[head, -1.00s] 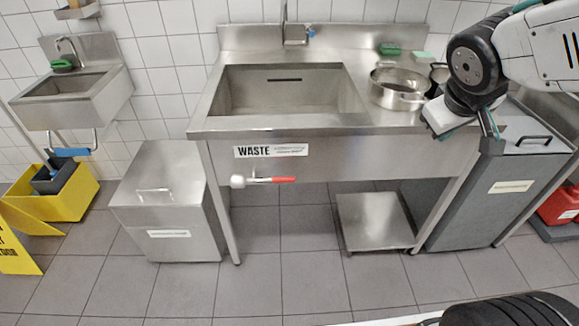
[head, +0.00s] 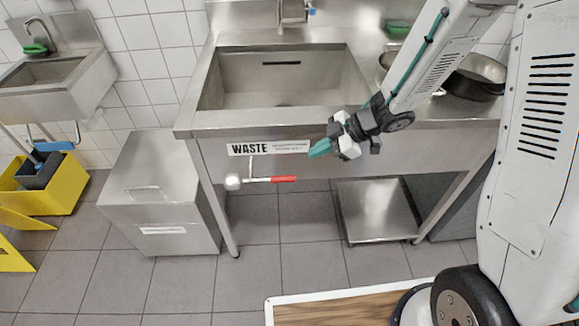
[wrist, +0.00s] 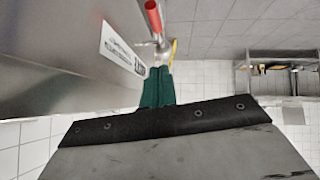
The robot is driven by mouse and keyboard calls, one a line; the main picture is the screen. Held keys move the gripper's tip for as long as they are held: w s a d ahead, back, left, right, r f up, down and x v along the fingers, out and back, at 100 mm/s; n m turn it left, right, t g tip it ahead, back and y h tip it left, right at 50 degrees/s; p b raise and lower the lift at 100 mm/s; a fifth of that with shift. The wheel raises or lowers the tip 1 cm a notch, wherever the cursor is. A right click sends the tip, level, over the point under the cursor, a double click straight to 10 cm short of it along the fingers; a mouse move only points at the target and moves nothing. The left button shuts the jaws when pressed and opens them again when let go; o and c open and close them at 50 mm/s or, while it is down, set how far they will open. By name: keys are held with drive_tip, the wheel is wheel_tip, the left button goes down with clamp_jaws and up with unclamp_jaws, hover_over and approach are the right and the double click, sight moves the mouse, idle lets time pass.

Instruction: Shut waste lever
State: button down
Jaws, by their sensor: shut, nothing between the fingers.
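The waste lever (head: 284,179) has a red handle on a short metal stem that lies level, pointing right from the valve body (head: 233,181) below the WASTE label (head: 268,148) on the sink front. My gripper (head: 319,149) is shut and empty, its teal fingers just right of the label, above and to the right of the red handle tip, apart from it. In the wrist view, the closed teal fingers (wrist: 157,88) point toward the valve, and the red handle (wrist: 153,17) shows beyond them at the top.
The steel sink (head: 284,95) has an open front below its panel, with a low steel shelf (head: 377,210) underneath. A steel bin (head: 160,200) stands left of the sink leg. A pot (head: 476,82) stands on the counter at the right. Floor before the sink is clear.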

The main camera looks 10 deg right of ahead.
approach(280, 177)
drive_tip(key=a, duration=0.3)
drive_tip(key=f, duration=0.2)
drive_tip(key=a+f, duration=0.1)
drive_tip(key=shift+w, duration=0.3)
drive_tip(key=shift+w+f, duration=0.15)
drive_tip(key=shift+f, duration=0.35)
